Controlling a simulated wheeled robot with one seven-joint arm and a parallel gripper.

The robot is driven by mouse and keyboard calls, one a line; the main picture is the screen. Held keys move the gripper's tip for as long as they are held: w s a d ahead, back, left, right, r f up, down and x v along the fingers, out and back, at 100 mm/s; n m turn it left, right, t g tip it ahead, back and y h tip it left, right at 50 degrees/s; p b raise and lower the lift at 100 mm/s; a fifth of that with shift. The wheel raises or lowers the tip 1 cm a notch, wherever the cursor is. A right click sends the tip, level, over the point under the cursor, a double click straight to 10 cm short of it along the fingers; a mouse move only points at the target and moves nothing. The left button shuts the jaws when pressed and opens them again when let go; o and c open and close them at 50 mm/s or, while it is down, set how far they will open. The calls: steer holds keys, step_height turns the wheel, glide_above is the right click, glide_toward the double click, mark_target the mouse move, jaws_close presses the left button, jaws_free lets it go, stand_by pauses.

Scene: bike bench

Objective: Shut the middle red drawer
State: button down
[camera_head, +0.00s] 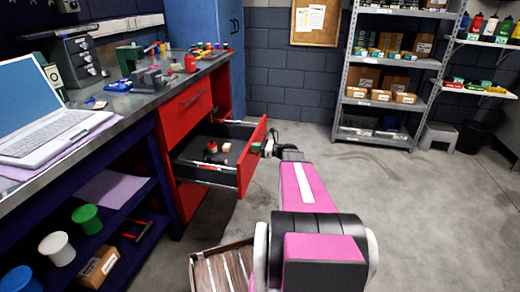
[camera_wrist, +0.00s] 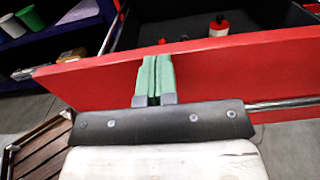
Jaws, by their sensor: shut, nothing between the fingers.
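The middle red drawer (camera_head: 247,160) stands pulled out from the bench cabinet in the head view, with a dark interior holding a few small items. Its red front panel (camera_wrist: 92,82) crosses the wrist view, with a metal bar handle (camera_wrist: 285,104) on the right. My gripper (camera_head: 262,147) is at the outer side of the drawer front. In the wrist view my gripper's green fingers (camera_wrist: 153,76) are together, with nothing between them, and overlap the drawer front. I cannot tell whether they touch it.
Above is a shut red drawer (camera_head: 186,108). The workbench (camera_head: 120,104) holds a laptop (camera_head: 52,120) and tools. A wooden crate (camera_head: 215,268) stands on the floor in front. Metal shelves (camera_head: 384,100) stand at the back.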

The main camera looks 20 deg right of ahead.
steer(key=shift+w+a, duration=0.1)
stand_by(0.3)
steer(key=x, duration=3.2)
steer(key=shift+w, duration=0.15)
steer(key=shift+a, duration=0.1)
